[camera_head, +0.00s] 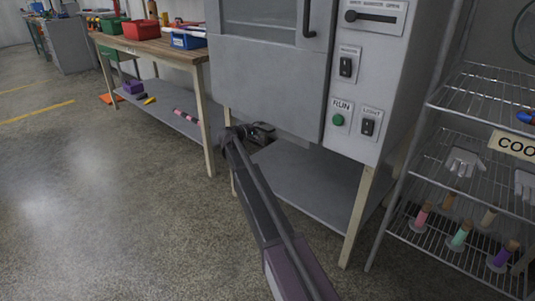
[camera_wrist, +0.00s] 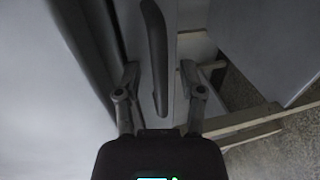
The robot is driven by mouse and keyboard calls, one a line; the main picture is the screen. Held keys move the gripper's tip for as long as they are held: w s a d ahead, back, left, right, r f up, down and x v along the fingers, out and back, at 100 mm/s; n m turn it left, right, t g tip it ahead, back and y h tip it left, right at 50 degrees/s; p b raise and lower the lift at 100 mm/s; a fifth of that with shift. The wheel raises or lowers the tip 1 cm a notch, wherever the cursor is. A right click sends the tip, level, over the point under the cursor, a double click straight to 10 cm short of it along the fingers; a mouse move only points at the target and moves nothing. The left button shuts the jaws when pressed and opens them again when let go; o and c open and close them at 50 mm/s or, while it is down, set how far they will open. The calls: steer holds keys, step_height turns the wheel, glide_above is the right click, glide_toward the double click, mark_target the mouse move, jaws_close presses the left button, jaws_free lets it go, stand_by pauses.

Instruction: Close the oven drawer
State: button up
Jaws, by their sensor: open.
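The oven (camera_head: 265,80) is a grey cabinet on pale legs, with a dark door handle (camera_head: 307,18) and a control panel on its right. My gripper (camera_head: 262,133) is at the oven's lower left edge, below the door. In the wrist view my gripper (camera_wrist: 160,78) is open, with one finger on each side of a dark bar handle (camera_wrist: 155,50) on a narrow grey panel. I cannot tell whether the fingers touch it. The drawer is not clearly seen in the head view, and I cannot tell how far out it is.
A grey shelf (camera_head: 310,190) lies under the oven between its legs. A wooden workbench (camera_head: 160,48) with red and blue bins stands to the left. A wire rack (camera_head: 465,180) with gloves and spools stands close on the right. The floor at the front left is clear.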

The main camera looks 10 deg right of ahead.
steer(key=f+p+v, duration=0.1)
steer(key=p+v, duration=0.2)
steer(key=v, duration=1.5)
steer(key=s+d+f+m+g+y+p, duration=0.2)
steer(key=s+d, duration=0.4)
steer(key=s, duration=0.5)
steer(key=s+d+f+m+g+y+p, duration=0.1)
steer(key=s+d+f+m+g+y, duration=0.2)
steer(key=s, duration=0.9)
steer(key=shift+d+f+g+y+p, duration=0.35)
steer(key=shift+d+f+g+y, duration=0.7)
steer(key=shift+d+f, duration=0.7)
steer(key=shift+r, duration=0.1)
steer(key=s+m+g+y+p, duration=0.25)
steer(key=s+y, duration=0.35)
steer(key=s, duration=0.8)
step_height(320, 180, up, 38)
steer(key=p, duration=3.8)
steer(key=shift+a, duration=0.5)
